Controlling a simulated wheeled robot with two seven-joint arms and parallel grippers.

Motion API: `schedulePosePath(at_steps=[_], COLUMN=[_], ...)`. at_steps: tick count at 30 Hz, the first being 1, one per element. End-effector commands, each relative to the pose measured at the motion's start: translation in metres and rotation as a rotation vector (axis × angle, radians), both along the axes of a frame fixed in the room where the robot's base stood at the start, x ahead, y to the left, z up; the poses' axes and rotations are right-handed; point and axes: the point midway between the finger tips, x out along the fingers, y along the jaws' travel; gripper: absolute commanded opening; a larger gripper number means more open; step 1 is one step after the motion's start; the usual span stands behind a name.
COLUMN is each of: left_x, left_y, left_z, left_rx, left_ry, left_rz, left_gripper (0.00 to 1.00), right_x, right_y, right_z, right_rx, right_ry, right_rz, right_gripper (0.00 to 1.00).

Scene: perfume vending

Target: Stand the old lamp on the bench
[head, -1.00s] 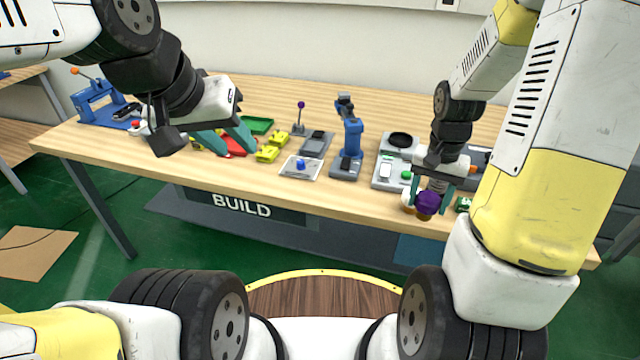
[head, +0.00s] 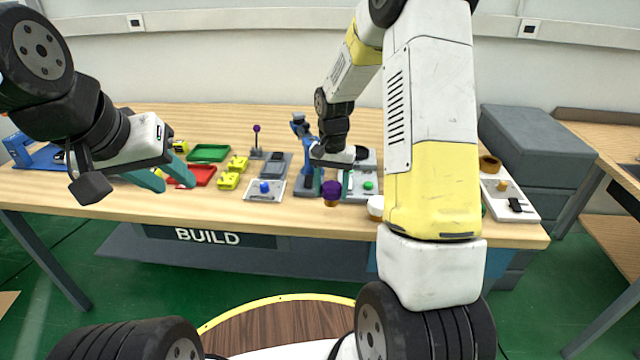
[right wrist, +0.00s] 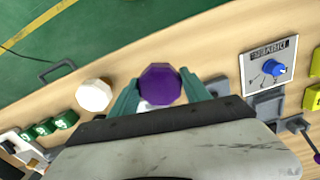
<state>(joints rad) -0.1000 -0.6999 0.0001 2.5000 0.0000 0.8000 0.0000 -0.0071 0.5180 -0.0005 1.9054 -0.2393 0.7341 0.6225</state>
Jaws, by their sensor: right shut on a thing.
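My right gripper (head: 331,178) is shut on a small purple-topped piece (head: 331,190) with an orange-brown lower part, which I take to be the old lamp. It is over the front part of the bench (head: 120,200); I cannot tell if it touches the top. In the right wrist view the purple eight-sided top (right wrist: 160,84) is between the teal fingers. A similar white-topped piece (right wrist: 95,95) stands apart from it on the bench; in the head view it is partly behind my right arm (head: 375,205). My left gripper (head: 168,175) is open and empty above the bench's left part.
A white plate with a blue knob (head: 264,188) lies left of the held piece. A blue upright device (head: 300,130) and a grey fixture with a green button (head: 369,186) are close by. Yellow pieces, red (head: 200,174) and green (head: 208,152) trays are further left.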

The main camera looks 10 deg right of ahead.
Motion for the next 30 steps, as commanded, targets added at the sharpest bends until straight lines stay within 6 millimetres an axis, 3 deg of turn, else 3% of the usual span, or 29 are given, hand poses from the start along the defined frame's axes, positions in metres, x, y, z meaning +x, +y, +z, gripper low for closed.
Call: schedulePosePath(at_steps=[4,12,22,23,26,30], left_x=[0.0,0.0,0.0,0.0,0.0,0.0], left_y=[0.0,0.0,0.0,0.0,0.0,0.0], left_z=[0.0,0.0,0.0,0.0,0.0,0.0], left_rx=[0.0,0.0,0.0,0.0,0.0,0.0], left_ry=[0.0,0.0,0.0,0.0,0.0,0.0], left_rz=[0.0,0.0,0.0,0.0,0.0,0.0], left_gripper=[0.36,0.36,0.36,0.36,0.36,0.36], right_x=[0.004,0.003,0.003,0.003,0.003,0.003], right_y=[0.003,0.002,0.002,0.002,0.002,0.002], right_z=[-0.005,-0.036,-0.039,-0.039,-0.038,-0.038], right_rx=[0.0,0.0,0.0,0.0,0.0,0.0], right_ry=[0.001,0.001,0.0,0.0,0.0,0.0], right_rz=[-0.001,-0.001,-0.001,-0.001,-0.001,-0.001], right_gripper=[0.12,0.12,0.12,0.59,0.77,0.77])
